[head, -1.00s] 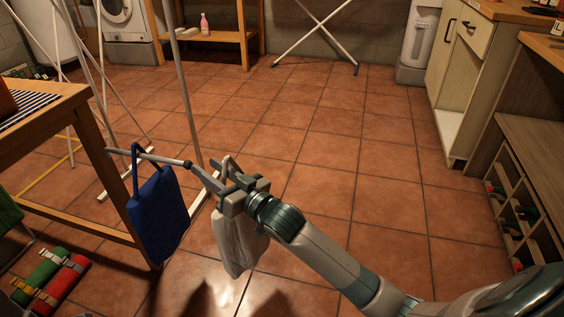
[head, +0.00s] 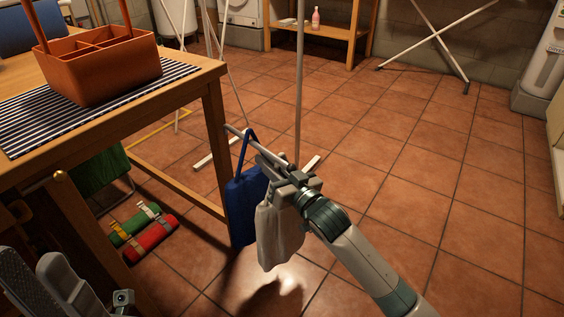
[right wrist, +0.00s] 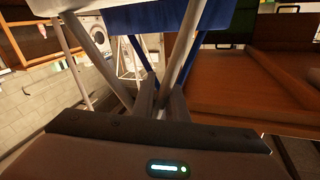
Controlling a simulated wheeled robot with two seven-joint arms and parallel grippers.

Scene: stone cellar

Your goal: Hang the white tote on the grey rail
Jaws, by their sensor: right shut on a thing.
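The grey rail (head: 234,131) juts out from the side of the wooden table. A blue tote (head: 242,207) hangs on it by its strap and also shows in the right wrist view (right wrist: 150,19). My right gripper (head: 268,162) is shut on the white tote (head: 279,236) near its top, beside the rail's outer end. The white tote hangs down right next to the blue one. My gripper hides the rail's end and most of the white strap, so I cannot tell whether the strap is around the rail. Part of my left gripper (head: 70,285) shows at the lower left; its fingertips are unclear.
The wooden table (head: 188,88) bears an orange caddy (head: 110,78) on a striped mat (head: 40,127). Red and green rolls (head: 150,236) lie on the floor under it. A thin white pole (head: 299,80) stands behind the rail. The tiled floor at right is clear.

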